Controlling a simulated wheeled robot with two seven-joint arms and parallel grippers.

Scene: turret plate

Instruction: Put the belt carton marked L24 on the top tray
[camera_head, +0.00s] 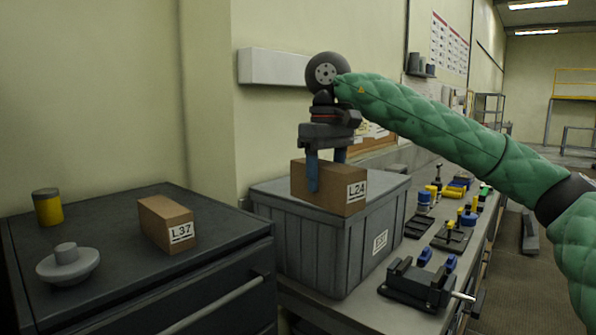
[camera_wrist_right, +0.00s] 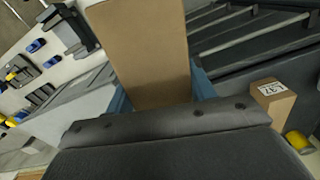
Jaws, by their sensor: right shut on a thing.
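The brown belt carton marked L24 (camera_head: 330,186) is held in my right gripper (camera_head: 327,172), whose blue fingers are shut on its sides. The carton is about level and overlaps the top of a grey ribbed crate (camera_head: 300,235) in the head view; I cannot tell whether it touches it. In the right wrist view the carton (camera_wrist_right: 140,50) shows as a plain brown face between the fingers. No tray is clearly identifiable as the top tray. My left gripper is not in view.
A dark drawer cabinet (camera_head: 120,270) at left bears a carton marked L37 (camera_head: 167,224), a yellow pot (camera_head: 47,207) and a grey knobbed disc (camera_head: 67,264). A vise (camera_head: 415,285) and several blue and yellow parts crowd the bench right of the crate.

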